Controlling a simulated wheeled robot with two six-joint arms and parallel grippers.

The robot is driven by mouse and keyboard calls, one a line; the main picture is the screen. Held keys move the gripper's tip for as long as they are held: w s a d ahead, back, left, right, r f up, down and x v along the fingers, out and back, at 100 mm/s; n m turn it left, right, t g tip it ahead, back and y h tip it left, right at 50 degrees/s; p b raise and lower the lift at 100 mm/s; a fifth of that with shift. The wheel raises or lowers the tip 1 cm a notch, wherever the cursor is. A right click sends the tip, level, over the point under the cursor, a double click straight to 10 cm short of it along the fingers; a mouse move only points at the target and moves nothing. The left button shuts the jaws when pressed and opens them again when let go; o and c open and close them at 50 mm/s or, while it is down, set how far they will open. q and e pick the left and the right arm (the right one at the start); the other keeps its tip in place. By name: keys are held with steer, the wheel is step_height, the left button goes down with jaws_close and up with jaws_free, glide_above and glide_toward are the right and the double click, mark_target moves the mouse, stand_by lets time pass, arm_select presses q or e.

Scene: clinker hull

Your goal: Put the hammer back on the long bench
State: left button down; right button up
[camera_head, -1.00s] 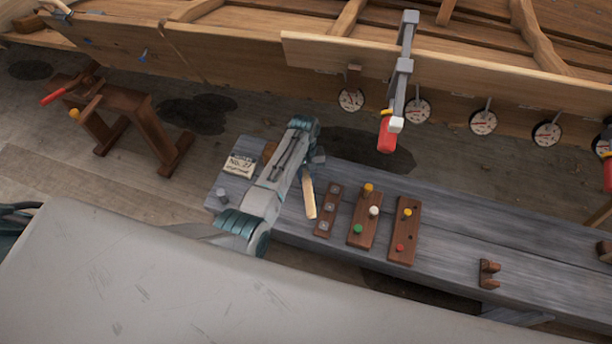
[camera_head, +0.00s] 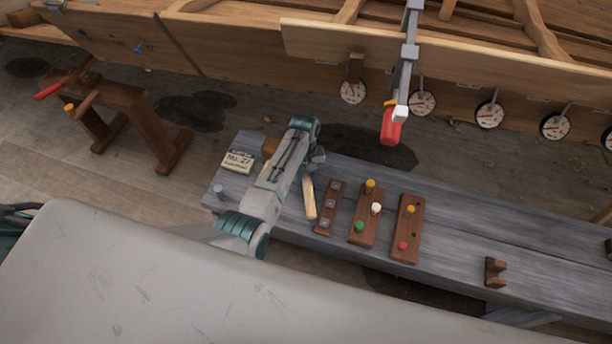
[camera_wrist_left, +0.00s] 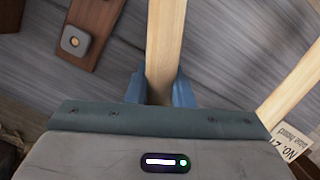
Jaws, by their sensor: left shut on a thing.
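My left gripper (camera_head: 316,160) is over the left part of the long grey bench (camera_head: 450,230). In the left wrist view its blue fingers (camera_wrist_left: 160,92) are shut on a pale wooden handle (camera_wrist_left: 166,40), taken to be the hammer's. The handle also shows in the head view (camera_head: 309,197), angled down beside a dark block. The hammer's head is not visible. I cannot tell whether the hammer touches the bench. My right gripper is not in view.
Dark wooden blocks with coloured pegs (camera_head: 365,217) and a paper label (camera_head: 238,162) lie on the bench. Another pale stick (camera_wrist_left: 292,92) shows near the label in the wrist view. Bench space right of the blocks is mostly clear.

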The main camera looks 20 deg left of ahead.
arm_select(q)
steer(key=shift+f, duration=0.3)
stand_by(0.4)
steer(key=c, duration=1.2)
jaws_free()
steer(key=shift+f, duration=0.1)
